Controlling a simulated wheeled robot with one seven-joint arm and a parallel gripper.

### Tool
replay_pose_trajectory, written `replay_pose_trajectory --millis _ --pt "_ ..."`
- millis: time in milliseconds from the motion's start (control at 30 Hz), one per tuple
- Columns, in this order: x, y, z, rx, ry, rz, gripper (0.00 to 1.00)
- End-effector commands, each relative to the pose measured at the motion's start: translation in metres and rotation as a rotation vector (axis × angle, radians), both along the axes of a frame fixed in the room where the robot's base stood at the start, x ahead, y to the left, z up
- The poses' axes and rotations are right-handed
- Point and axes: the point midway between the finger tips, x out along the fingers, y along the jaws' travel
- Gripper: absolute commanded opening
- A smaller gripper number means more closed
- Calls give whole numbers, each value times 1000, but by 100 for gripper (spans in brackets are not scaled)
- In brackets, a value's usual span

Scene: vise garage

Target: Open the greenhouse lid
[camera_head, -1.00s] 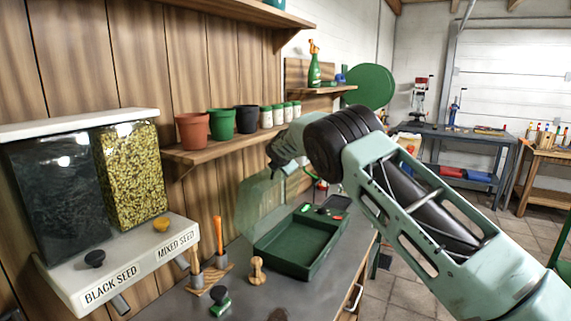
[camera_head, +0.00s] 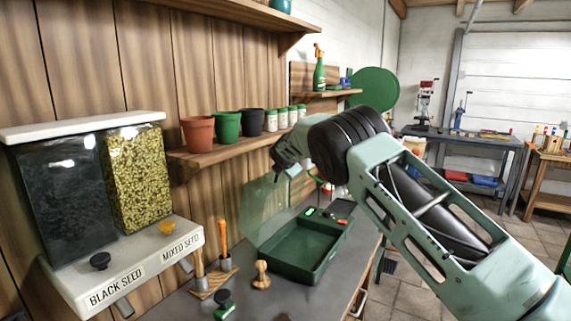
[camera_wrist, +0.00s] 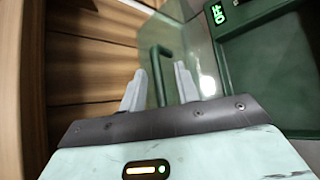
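The greenhouse is a dark green tray (camera_head: 327,262) on the grey bench, with a clear greenish lid (camera_head: 262,208). The lid stands raised and tilted at the tray's far left side, near the wooden wall, and the tray is uncovered. In the wrist view the clear lid (camera_wrist: 195,50) carries a green bar handle (camera_wrist: 159,75). My gripper (camera_wrist: 160,88) has its two grey fingers apart, on either side of the handle, with no clear contact seen. A green OFF display (camera_wrist: 217,13) shows on the tray's edge.
A shelf with pots (camera_head: 227,126) and jars hangs close behind my gripper.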

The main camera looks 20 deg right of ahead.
Motion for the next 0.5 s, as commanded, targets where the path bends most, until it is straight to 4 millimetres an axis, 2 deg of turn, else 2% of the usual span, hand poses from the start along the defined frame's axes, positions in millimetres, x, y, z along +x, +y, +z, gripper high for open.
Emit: replay_pose_trajectory --millis 167,500 --pt "-20 8 12 1 -3 1 31" --pt "-75 28 50 2 -4 3 31"
